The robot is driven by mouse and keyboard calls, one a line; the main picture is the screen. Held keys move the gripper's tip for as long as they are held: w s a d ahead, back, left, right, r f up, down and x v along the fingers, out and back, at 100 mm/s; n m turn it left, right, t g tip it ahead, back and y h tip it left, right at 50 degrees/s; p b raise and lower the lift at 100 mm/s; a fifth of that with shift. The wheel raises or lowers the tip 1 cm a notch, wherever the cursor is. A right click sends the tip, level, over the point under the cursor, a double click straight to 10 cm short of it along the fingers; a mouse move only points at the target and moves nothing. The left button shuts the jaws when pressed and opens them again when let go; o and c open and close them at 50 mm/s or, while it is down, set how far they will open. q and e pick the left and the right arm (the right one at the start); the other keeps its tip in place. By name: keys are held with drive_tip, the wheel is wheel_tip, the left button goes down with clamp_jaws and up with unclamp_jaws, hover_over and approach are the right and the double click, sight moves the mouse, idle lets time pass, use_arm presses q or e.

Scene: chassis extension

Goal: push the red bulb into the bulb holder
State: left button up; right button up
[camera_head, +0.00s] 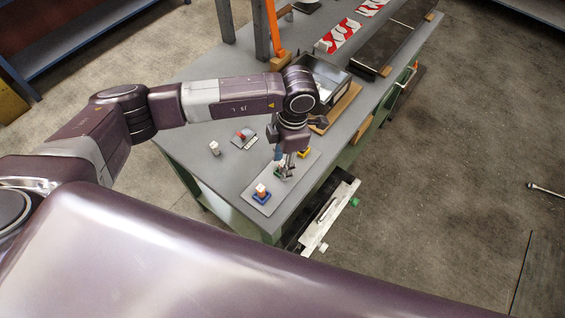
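A small red piece (241,136), which looks like the red bulb, is on a small grey plate (247,144) on the table, left of my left gripper. A light board (271,207) near the table corner carries small coloured holders. The blue holder (262,199) has an orange and white piece standing in it. A yellow holder (305,152) is at the board's far end. My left gripper (285,172) points down over the board's middle, at or just above a partly hidden greenish holder. Its fingertips are too small to tell whether they hold anything. My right gripper is out of view.
A small white piece (214,148) stands on the grey table (182,129). A dark metal box (325,72) stands behind my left wrist. An orange upright (273,27) and red-and-white pieces (341,36) are farther back.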

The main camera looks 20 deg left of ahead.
sight(283, 163)
use_arm(q)
drive_tip(key=shift+f, duration=0.15)
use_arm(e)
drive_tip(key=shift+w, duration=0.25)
use_arm(q)
drive_tip(key=c, duration=0.9)
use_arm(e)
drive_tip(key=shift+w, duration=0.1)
use_arm(q)
drive_tip(key=shift+w+r+b, duration=0.1)
drive_tip(key=shift+r+b, duration=0.25)
drive_tip(key=shift+r, duration=0.35)
wheel_tip(283, 163, up, 19)
drive_tip(key=b, duration=0.4)
drive_tip(key=shift+f+b, duration=0.15)
drive_tip(key=shift+b, duration=0.15)
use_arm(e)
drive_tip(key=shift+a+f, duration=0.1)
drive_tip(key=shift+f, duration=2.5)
